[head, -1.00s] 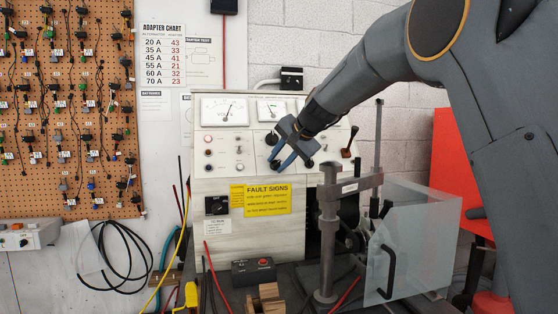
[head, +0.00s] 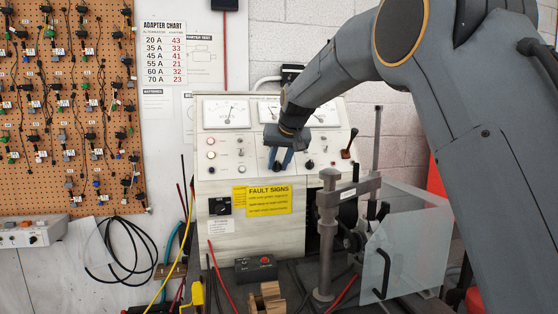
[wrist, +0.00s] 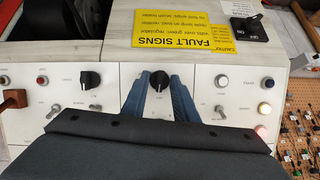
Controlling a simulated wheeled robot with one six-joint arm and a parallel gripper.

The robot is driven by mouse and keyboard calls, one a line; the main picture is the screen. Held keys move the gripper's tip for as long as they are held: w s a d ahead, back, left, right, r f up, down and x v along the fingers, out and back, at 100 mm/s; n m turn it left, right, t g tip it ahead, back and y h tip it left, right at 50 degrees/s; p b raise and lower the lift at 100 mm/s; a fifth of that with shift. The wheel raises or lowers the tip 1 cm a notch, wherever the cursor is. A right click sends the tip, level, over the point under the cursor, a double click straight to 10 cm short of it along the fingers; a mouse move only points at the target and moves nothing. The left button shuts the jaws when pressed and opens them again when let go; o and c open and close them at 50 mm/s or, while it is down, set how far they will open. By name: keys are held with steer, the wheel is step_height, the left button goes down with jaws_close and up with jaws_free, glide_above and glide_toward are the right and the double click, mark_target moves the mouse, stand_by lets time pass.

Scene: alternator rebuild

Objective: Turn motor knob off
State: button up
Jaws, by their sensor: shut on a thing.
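A black round knob (wrist: 159,83) with a pale pointer line sits on the white front panel of the test bench. In the wrist view the two blue fingers of my gripper (wrist: 160,77) stand on either side of it, closed on its sides. In the head view my gripper (head: 280,165) reaches down to the panel's middle, and its fingers mostly hide the knob. A second black knob (wrist: 90,80) is free, to the left in the wrist view; in the head view it shows right of my gripper (head: 310,164). Printed labels near the held knob are unreadable.
Below stand a metal clamp post (head: 327,235), a clear guard (head: 410,245) and a box with a red button (head: 256,268).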

steer(key=shift+n, duration=0.5)
stand_by(0.3)
steer(key=o, duration=1)
steer(key=shift+a+b+v, duration=0.2)
steer(key=shift+b+v, duration=0.45)
steer(key=shift+v, duration=3.25)
steer(key=shift+s+h, duration=0.1)
steer(key=shift+h, duration=0.2)
